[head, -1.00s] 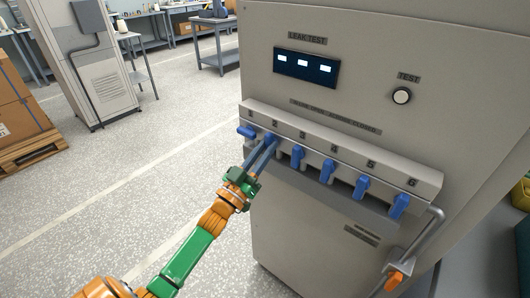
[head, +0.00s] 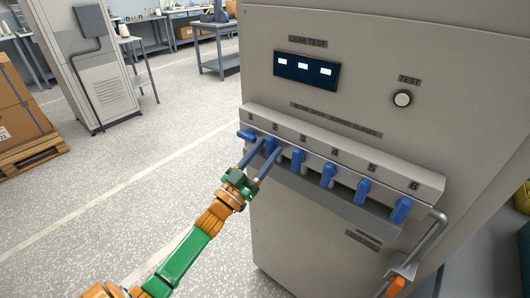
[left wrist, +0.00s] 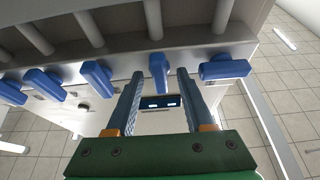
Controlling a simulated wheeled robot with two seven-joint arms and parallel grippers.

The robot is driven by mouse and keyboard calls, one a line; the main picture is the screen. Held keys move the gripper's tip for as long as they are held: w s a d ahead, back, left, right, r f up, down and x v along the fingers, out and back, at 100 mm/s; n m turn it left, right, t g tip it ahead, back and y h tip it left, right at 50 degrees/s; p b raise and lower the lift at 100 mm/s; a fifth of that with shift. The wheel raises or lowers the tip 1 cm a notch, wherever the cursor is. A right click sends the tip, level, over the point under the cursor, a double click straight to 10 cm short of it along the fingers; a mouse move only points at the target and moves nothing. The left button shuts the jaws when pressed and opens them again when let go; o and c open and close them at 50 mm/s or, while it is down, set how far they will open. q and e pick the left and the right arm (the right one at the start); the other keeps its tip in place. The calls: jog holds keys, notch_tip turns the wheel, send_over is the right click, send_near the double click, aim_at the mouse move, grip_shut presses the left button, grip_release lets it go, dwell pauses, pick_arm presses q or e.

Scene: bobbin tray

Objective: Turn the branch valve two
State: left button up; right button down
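A row of blue valve handles runs along the rail (head: 345,150) on the grey test cabinet, with number plates above. Valve two's handle (head: 270,146) points down. My left gripper (head: 271,148) is open, its two blue fingers spread on either side of this handle. In the left wrist view, valve two's handle (left wrist: 159,72) shows in the gap between the fingertips, with space visible on both sides. Valve one's handle (head: 246,135) lies sideways, pointing left; it also shows in the left wrist view (left wrist: 225,69). My right gripper is not in view.
Valve three's handle (head: 297,158) hangs down just right of the gripper, with further handles (head: 328,175) beyond it. A grey pipe with an orange lever (head: 396,286) is at lower right. A display (head: 306,69) and TEST button (head: 402,98) sit above.

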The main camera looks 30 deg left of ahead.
pick_arm(q)
jog(key=shift+s+f, duration=0.1)
jog(key=shift+f, duration=0.05)
jog(key=b+v, duration=0.1)
jog(key=v, duration=0.6)
jog(key=shift+b, duration=0.35)
